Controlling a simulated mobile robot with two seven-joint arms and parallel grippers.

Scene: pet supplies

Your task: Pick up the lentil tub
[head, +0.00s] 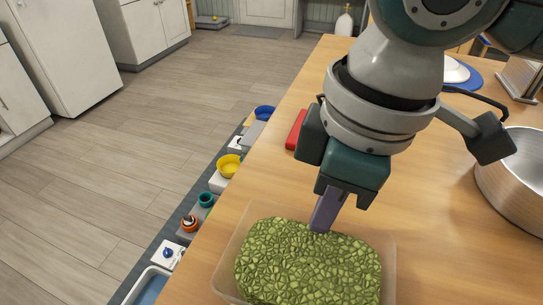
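The lentil tub (388,280) is a clear, low box at the bottom of the head view, on the wooden table near its left edge. It is filled with green lentils (305,262), and its near side is cut off by the frame. My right gripper (322,222) points down at the tub's far side, its purple-grey finger overlapping the far edge of the lentils. Only one finger shows clearly, so I cannot tell whether it is open, or whether it touches the tub. My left gripper is not in view.
A metal pot (508,190) stands to the right on the table. A red object (296,130) lies near the left edge, and a blue plate (462,76) lies farther back. Beyond the left edge, a low shelf holds several bowls, including a yellow bowl (229,166). Open floor lies left.

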